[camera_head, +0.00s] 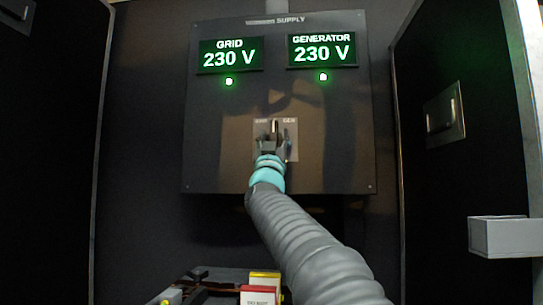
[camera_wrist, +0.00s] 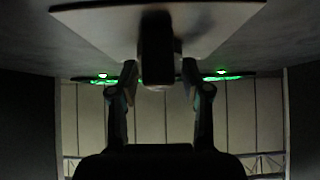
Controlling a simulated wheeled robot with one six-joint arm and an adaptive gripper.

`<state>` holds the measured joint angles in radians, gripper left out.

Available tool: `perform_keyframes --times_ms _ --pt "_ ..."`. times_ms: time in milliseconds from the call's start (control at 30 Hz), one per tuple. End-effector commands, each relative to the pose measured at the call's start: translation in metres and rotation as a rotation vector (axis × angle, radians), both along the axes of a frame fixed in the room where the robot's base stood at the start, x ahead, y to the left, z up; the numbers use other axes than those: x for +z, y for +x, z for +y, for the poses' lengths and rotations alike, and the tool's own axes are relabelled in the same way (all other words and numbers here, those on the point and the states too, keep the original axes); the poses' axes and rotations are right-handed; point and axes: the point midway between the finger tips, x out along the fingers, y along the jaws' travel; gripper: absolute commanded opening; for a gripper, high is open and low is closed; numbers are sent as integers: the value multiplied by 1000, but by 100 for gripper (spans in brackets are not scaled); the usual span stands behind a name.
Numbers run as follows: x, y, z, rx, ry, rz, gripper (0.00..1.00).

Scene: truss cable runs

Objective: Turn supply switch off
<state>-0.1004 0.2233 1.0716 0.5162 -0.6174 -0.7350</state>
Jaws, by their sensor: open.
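The supply panel (camera_head: 225,120) is a dark board headed SUPPLY. Its light switch plate (camera_head: 292,152) is marked GEN at the right, and a word at the left is too small to read surely. The switch handle (camera_head: 275,126) points about straight up between the labels. In the wrist view the dark handle (camera_wrist: 155,50) stands out from the pale plate (camera_wrist: 220,18). My gripper (camera_head: 272,141) is at the plate, hiding its lower part. Its two fingers (camera_wrist: 160,70) are open, one on each side of the handle; I cannot tell whether they touch it.
The GRID display (camera_head: 230,56) and GENERATOR display (camera_head: 322,50) both read 230 V, each with a green lamp lit below. Dark cabinet walls stand close at left and right. A grey box (camera_head: 505,237) juts in at the right. Yellow and red tags (camera_head: 260,290) sit low in front.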

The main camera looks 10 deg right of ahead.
Motion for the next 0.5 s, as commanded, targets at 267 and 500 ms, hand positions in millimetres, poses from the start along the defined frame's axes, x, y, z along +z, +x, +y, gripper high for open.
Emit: perform_keyframes --times_ms 267,500 --pt "-24 -24 8 1 -1 0 48" --pt "-50 -48 16 1 -1 1 48"
